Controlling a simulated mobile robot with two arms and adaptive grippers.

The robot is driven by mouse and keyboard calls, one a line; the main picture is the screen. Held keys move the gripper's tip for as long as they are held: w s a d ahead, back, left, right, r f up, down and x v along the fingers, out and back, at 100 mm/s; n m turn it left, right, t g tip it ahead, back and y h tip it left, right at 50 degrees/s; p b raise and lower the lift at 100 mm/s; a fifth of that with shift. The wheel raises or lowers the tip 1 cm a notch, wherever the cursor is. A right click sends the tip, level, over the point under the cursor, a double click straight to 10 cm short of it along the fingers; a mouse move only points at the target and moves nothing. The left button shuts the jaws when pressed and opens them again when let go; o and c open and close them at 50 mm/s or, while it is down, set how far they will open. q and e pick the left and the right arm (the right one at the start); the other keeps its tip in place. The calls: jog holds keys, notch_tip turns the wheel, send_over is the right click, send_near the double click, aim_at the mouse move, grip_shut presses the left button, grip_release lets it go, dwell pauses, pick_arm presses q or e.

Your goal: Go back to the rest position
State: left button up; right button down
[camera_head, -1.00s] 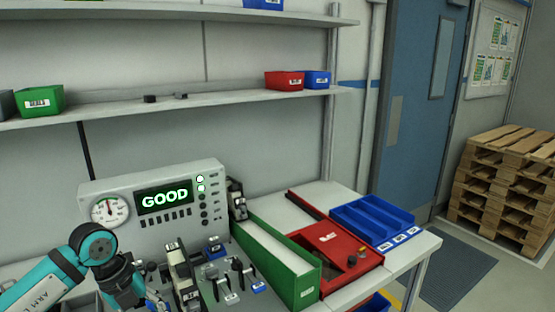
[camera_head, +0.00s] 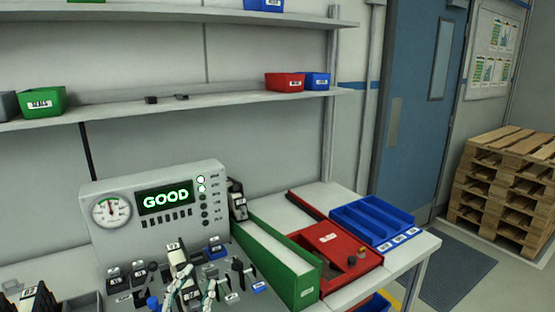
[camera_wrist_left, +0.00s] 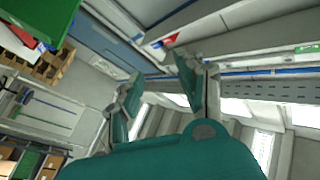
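My left gripper (camera_head: 196,284) shows at the bottom of the head view, in front of the test panel's fixtures, with its fingers pointing up. Most of its arm is below the picture edge. In the left wrist view, the two teal and grey fingers of the left gripper (camera_wrist_left: 158,88) stand apart with nothing between them. That wrist view is tilted and looks away from the bench toward walls and bright ceiling lights. My right gripper is in neither view.
The bench holds a tester (camera_head: 157,205) reading GOOD, a green bin (camera_head: 290,268), a red tray (camera_head: 335,248) and a blue divided tray (camera_head: 372,221). Small bins stand on the shelf (camera_head: 225,97) above. Stacked pallets (camera_head: 505,190) stand at right beyond the open floor.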

pick_arm(q)
jog(key=s+a+f+n+g+y, duration=0.3)
jog(key=s+f+g, duration=0.1)
jog(key=f, duration=0.4)
jog(key=s+a+f+n+g+y, duration=0.3)
jog(key=s+f, duration=0.2)
jog(key=f, duration=0.3)
jog(key=s+d+f+g+h, duration=0.1)
jog(key=s+f+g, duration=0.4)
jog(key=s, duration=0.4)
jog(key=s+f+g+h, duration=0.1)
jog(key=s+f+g, duration=0.3)
jog(key=s, duration=0.5)
notch_tip(320, 180, down, 29)
jog(key=s+g, duration=0.2)
jog(key=s+a+f, duration=0.2)
jog(key=s+f, duration=1.1)
jog(key=s, duration=0.2)
jog(key=shift+s+a+f+g+y, duration=0.3)
jog(key=shift+s+a+g, duration=0.05)
jog(key=shift+g, duration=0.05)
